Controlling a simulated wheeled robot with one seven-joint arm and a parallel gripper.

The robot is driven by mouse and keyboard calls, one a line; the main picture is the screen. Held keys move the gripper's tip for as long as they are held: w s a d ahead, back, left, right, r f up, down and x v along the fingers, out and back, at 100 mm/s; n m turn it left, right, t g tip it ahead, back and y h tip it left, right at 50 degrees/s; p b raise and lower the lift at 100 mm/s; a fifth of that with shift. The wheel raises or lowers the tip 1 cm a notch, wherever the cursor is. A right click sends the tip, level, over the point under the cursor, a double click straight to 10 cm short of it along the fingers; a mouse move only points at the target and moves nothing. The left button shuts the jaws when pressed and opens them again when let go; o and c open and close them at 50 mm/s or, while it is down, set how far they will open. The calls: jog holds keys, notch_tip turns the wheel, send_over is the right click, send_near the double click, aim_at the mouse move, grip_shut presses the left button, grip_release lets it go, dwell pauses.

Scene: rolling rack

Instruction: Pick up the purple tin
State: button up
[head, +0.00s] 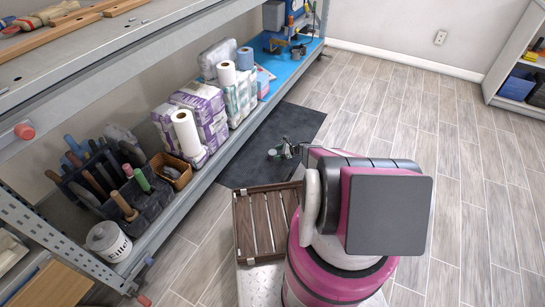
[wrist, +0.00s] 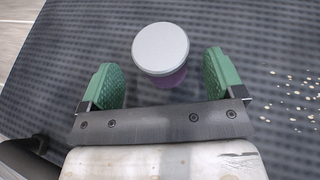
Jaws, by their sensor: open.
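The purple tin (wrist: 160,52) shows in the wrist view with a round pale grey lid and a strip of purple side below it. It stands on a dark patterned mat (wrist: 60,30). My gripper (wrist: 162,72) is open, with one green pad to the left and one to the right of the tin. The tin lies in the gap and a little beyond the fingertips, apart from both pads. In the head view my gripper (head: 283,151) is low over the dark mat, and a small pale round top (head: 272,153) shows beside it.
A long metal rack (head: 190,185) runs along the left, with paper towels, purple packs and a tool caddy on its lower shelf. A slatted wooden crate (head: 262,225) sits beside my base. Pale specks (wrist: 295,90) lie on the mat at right. Open floor (head: 470,180) is on the right.

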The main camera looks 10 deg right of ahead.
aim_at(273, 153)
jog(key=x, duration=0.3)
jog(key=shift+w+a+f, duration=0.15)
jog(key=shift+f, duration=0.1)
jog(key=c, duration=1)
jog(key=shift+c, duration=0.2)
jog(key=shift+r, duration=0.15)
